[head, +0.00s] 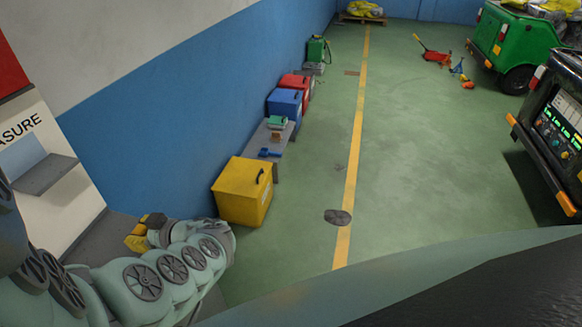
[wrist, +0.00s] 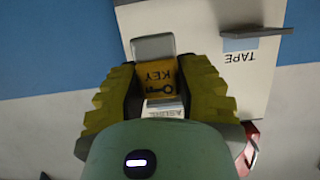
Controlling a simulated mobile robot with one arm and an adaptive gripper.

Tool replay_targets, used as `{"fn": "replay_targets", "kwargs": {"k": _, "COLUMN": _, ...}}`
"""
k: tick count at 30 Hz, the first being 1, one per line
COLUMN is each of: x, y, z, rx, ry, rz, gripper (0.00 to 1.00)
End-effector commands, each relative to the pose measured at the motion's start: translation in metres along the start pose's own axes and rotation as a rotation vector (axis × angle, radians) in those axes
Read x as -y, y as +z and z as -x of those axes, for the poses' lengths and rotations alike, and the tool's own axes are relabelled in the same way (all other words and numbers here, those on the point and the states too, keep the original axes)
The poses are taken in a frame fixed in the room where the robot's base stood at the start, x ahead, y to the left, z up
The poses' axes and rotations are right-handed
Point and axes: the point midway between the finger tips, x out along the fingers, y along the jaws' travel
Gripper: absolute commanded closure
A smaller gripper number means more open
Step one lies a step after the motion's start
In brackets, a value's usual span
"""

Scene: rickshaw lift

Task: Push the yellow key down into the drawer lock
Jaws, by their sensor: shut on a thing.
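In the head view my gripper (head: 143,232) is at the lower left, beside the white cabinet (head: 62,205), and the key is not clearly visible. I cannot make out the drawer lock in either view.
The cabinet has a grey ledge (head: 47,174). A white panel marked TAPE (wrist: 245,80) shows in the wrist view. A yellow box (head: 240,195) and a low bench (head: 270,150) stand along the blue wall. The green floor to their right is mostly clear.

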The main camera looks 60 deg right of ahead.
Motion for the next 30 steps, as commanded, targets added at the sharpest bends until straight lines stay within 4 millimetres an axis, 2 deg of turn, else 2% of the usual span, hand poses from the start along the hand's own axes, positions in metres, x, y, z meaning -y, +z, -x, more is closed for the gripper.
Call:
{"fn": "replay_targets", "kwargs": {"k": 16, "x": -0.001, "y": 0.047, "z": -0.014, "rx": 0.001, "ry": 0.002, "rz": -0.002, "gripper": 1.00}}
{"fn": "replay_targets", "kwargs": {"k": 30, "x": 0.000, "y": 0.052, "z": -0.017, "rx": 0.001, "ry": 0.000, "rz": 0.000, "gripper": 1.00}}
